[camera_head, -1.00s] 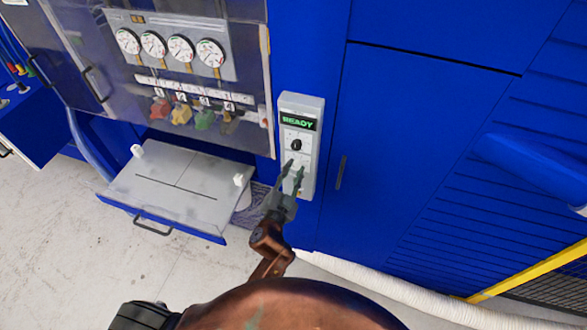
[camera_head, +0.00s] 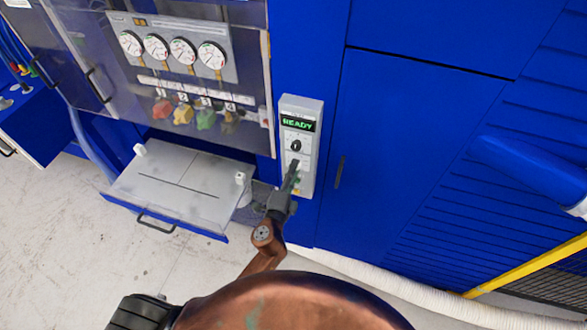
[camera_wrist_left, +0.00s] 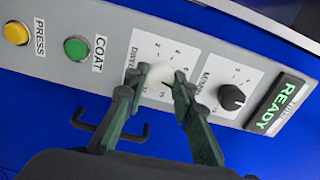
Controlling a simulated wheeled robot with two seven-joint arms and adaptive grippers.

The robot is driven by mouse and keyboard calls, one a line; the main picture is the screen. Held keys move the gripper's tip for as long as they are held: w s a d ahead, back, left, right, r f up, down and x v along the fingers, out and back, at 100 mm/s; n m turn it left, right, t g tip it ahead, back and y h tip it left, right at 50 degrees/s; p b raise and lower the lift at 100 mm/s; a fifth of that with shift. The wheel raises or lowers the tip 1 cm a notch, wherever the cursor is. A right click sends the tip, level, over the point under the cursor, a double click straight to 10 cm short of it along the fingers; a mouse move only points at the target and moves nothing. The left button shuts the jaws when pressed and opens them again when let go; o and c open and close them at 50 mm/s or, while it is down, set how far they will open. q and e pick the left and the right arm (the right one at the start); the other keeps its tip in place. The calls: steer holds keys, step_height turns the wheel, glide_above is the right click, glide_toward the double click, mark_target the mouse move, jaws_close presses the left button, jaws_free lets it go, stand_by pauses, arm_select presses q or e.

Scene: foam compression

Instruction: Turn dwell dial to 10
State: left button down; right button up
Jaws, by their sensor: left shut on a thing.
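The grey control panel (camera_head: 309,104) is on the blue cabinet and its screen (camera_head: 297,124) reads READY. In the left wrist view, the panel (camera_wrist_left: 120,22) carries a pale dwell dial (camera_wrist_left: 159,84) on a white numbered plate, its label partly covered. My left gripper (camera_wrist_left: 156,88) has one finger on each side of this dial and is shut on it. I cannot read the dial's setting. A black knob (camera_wrist_left: 231,97) is beside it, nearer the screen. In the head view my left gripper (camera_head: 292,171) covers the dial, below the black knob (camera_head: 296,146). My right gripper is out of view.
A green button (camera_wrist_left: 76,48) marked COAT and a yellow button (camera_wrist_left: 16,33) marked PRESS are at the panel's other end. A grey tray (camera_head: 165,202) sticks out to the left, close to my gripper. Gauges (camera_head: 183,51) are behind a clear cover.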

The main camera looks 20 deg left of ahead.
arm_select(q)
steer(key=m+p, duration=0.3)
steer(key=m, duration=0.7)
steer(key=shift+p, duration=0.35)
steer(key=shift+f+m, duration=0.1)
steer(key=shift+m, duration=0.3)
steer(key=c, duration=1.6)
jaws_free()
steer(key=shift+s, duration=0.1)
steer(key=s, duration=1.1)
steer(key=shift+s+a, duration=0.2)
steer(key=shift+s, duration=0.2)
